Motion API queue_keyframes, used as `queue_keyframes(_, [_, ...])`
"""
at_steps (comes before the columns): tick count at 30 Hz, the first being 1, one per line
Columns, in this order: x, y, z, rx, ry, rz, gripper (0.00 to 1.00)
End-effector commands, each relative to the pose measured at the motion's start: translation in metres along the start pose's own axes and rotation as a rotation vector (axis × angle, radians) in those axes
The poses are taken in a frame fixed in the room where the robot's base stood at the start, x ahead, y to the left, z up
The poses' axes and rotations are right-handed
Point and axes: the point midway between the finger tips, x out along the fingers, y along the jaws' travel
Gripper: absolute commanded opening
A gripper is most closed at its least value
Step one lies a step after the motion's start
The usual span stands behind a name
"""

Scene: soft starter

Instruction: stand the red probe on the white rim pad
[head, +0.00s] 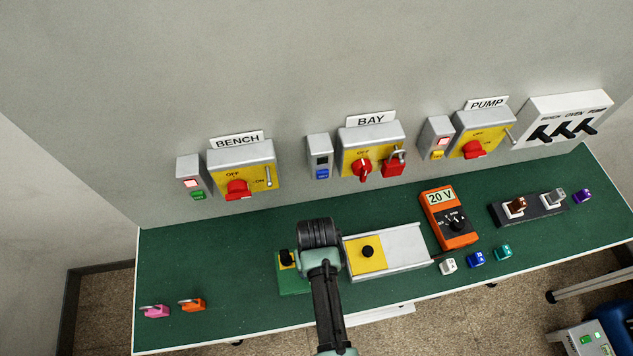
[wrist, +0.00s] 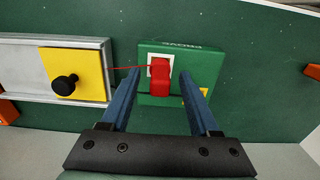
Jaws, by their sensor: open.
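The red probe (wrist: 160,80) shows in the wrist view over the lower part of the white rim pad (wrist: 153,60), on a green block (wrist: 180,48). It appears to stand there; its foot is hidden, so I cannot tell the exact contact. A thin red lead runs left from it. My gripper (wrist: 160,73) is open, one finger on each side of the probe, with visible gaps. In the head view my arm hides the probe and pad; only part of the green block (head: 291,285) shows.
A grey tray (head: 405,247) with a yellow plate (head: 365,257) and black knob lies right of the green block. An orange meter (head: 449,217) stands farther right. Pink (head: 155,311) and orange (head: 193,304) tags lie at left. The green bench (head: 215,265) is clear between.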

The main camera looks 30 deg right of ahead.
Motion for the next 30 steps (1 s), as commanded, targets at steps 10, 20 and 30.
queue_keyframes(10, [-0.054, 0.0, -0.001, 0.0, 0.008, 0.0, 0.62])
queue_keyframes(20, [-0.113, 0.0, -0.001, 0.0, 0.005, 0.0, 0.62])
queue_keyframes(30, [-0.127, 0.0, 0.0, 0.0, 0.001, 0.0, 0.62])
